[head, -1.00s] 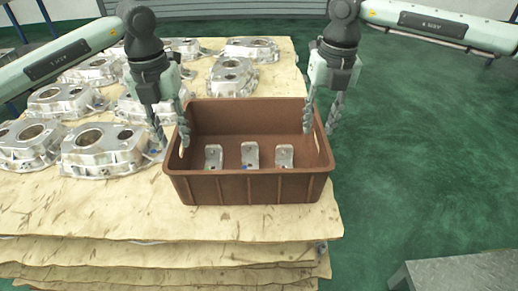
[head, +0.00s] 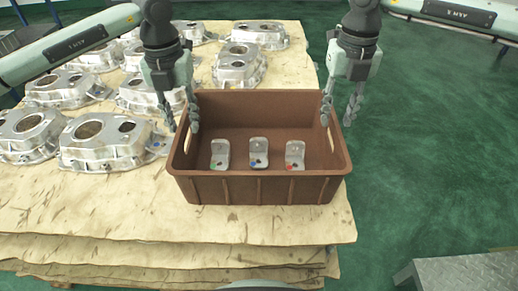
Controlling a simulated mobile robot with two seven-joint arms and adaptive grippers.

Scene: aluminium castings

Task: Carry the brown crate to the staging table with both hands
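The brown crate (head: 258,188) stands on the wooden board surface of the pallet stack, near its front right edge. It holds three small metal brackets (head: 259,154) in a row. My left gripper (head: 181,120) points down at the crate's left wall, fingers apart, one outside and one inside the rim. My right gripper (head: 339,112) points down at the right wall in the same way, fingers apart. I cannot tell whether any finger touches the crate. The staging table cannot be identified for certain; a grey metal top (head: 465,277) shows at the lower right.
Several aluminium castings (head: 105,141) cover the boards (head: 100,215) to the left of and behind the crate; one lies close to my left gripper. Green floor (head: 430,150) is open on the right, between the boards and the grey top.

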